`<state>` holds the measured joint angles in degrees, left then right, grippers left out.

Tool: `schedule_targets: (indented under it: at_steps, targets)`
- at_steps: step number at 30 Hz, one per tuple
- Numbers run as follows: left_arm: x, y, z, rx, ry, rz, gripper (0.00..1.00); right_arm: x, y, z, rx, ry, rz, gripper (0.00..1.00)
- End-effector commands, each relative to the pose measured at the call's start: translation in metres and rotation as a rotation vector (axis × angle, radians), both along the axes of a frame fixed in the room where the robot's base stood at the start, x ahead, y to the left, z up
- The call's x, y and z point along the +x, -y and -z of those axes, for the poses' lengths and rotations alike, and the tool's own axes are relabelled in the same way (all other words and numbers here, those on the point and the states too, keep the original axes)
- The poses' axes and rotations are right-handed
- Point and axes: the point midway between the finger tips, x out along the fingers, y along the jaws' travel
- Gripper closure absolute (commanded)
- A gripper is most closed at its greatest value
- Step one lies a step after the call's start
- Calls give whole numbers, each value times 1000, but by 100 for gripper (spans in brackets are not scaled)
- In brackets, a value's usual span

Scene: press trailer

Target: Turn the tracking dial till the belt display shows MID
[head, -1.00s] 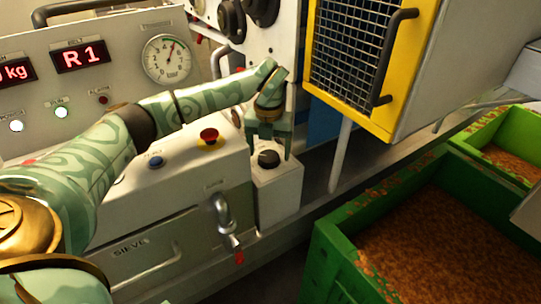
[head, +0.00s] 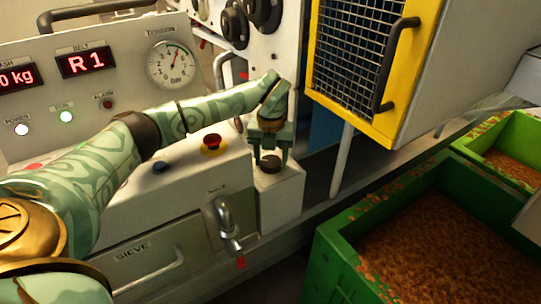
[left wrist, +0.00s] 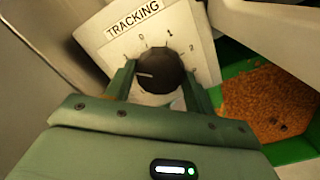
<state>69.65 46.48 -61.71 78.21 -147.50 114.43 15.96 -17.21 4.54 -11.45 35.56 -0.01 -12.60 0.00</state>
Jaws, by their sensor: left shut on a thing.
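The belt display (head: 86,62) on the grey panel reads R1 in red. The tracking dial (head: 270,161) is a black knob on a small pale box; it also shows in the left wrist view (left wrist: 161,71) under the TRACKING label (left wrist: 132,19). Its white line points left in that view, with scale numbers around its upper side. My left gripper (head: 271,157) reaches down over the box and is shut on the dial, one finger on each side. The fingers hide part of the scale. My right gripper is not in view.
A red emergency button (head: 211,142) and a blue button (head: 159,166) lie left of the box. A metal tap (head: 227,221) is in front. A yellow-framed mesh guard (head: 358,55) hangs to the right, above a green crate (head: 335,248) of brown pomace-like material.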

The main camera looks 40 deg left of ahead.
Motion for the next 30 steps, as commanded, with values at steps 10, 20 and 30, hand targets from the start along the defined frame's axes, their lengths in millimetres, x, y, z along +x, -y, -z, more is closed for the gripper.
schedule_targets:
  at_steps: [10, 20, 30]
  targets:
    - [0, 0, -7, 1, 3, -230, 69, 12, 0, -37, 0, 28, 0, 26]
    - [0, 0, -5, 0, 2, -437, 69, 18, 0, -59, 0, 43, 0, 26]
    - [1, 0, -2, 0, 4, -525, 69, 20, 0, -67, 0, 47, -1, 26]
